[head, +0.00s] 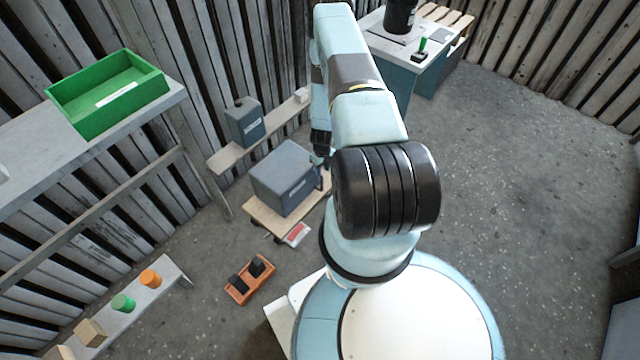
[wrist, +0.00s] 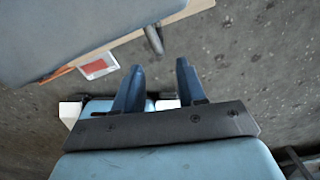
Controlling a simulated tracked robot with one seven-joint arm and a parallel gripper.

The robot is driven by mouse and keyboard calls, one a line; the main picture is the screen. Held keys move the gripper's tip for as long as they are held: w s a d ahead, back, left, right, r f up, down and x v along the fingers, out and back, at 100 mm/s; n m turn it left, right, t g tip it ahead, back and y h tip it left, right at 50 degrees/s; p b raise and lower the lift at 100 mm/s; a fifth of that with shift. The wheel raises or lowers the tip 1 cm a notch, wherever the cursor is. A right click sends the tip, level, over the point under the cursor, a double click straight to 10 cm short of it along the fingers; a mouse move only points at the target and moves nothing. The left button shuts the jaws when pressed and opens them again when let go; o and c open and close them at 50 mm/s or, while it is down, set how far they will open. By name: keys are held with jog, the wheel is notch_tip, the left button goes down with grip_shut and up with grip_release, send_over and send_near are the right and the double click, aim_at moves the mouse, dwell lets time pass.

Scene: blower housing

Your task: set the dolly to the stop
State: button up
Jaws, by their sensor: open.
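The dolly is a low wooden platform (head: 262,218) on the floor, carrying a large grey box (head: 284,178). In the wrist view the box (wrist: 70,30) fills the upper left, with the platform's pale edge (wrist: 180,12) beside it. A short grey post (wrist: 153,40) sticks out at that edge. My gripper (wrist: 160,68) is open and empty, its two blue fingers apart, with the post just beyond the gap between their tips. In the head view my arm mostly hides the gripper. A red-and-white plate (head: 297,234) lies by the dolly's near edge; I cannot tell whether it is the stop.
An orange tray with black blocks (head: 250,280) lies on the floor nearby. A shelf with a smaller grey box (head: 245,122) stands behind the dolly. A green bin (head: 108,95) sits on the left bench. A blue table (head: 392,75) stands at the back.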

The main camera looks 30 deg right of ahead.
send_over(322, 191)
jog(key=f, duration=1)
jog(key=shift+w+d+f, duration=0.15)
jog(key=shift+w+f, duration=0.05)
jog(key=shift+f, duration=0.05)
grip_shut()
